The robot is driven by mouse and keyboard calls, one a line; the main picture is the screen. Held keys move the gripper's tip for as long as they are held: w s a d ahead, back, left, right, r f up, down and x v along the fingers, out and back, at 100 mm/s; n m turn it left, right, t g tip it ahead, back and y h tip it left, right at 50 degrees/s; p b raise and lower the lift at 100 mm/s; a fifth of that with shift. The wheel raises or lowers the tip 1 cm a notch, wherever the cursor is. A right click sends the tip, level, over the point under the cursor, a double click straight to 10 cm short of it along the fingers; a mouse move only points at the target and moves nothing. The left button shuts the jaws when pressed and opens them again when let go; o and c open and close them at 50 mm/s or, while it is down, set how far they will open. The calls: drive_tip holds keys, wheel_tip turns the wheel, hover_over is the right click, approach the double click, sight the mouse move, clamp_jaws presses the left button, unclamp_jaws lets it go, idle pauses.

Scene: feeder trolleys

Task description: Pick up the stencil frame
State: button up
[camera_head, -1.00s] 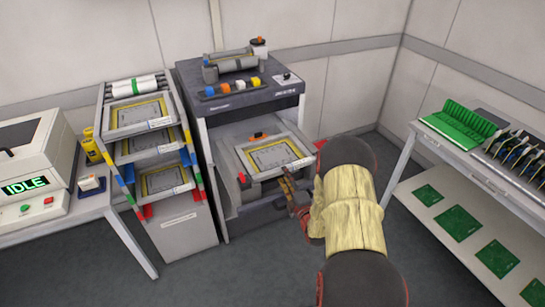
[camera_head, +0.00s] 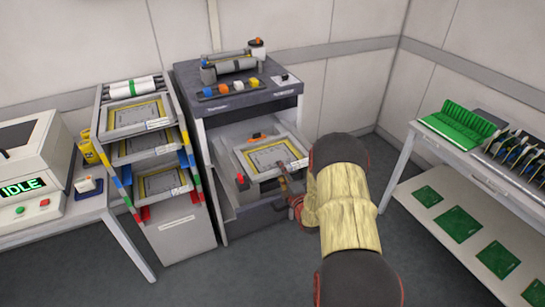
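A stencil frame (camera_head: 247,162) with a grey border, a yellow inner edge and a white label sits in the open front of the dark printer (camera_head: 232,103). My gripper (camera_head: 283,180) is at the front edge of this frame, near its label, at the right of centre. The fingers look small and partly overlap the frame edge; I cannot tell whether they are closed on it. Similar frames lie in the rack on the left: a top one (camera_head: 112,124), a middle one (camera_head: 120,153) and a lower one (camera_head: 146,195).
A table with a machine reading IDLE (camera_head: 22,188) stands at far left. Small coloured blocks (camera_head: 238,86) sit on the printer top. At right, a bench (camera_head: 425,135) holds a green rack (camera_head: 455,124), with green boards (camera_head: 458,223) on its lower shelf. Floor between is clear.

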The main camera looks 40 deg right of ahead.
clamp_jaws()
drive_tip(key=shift+r, duration=0.2)
idle(0.4)
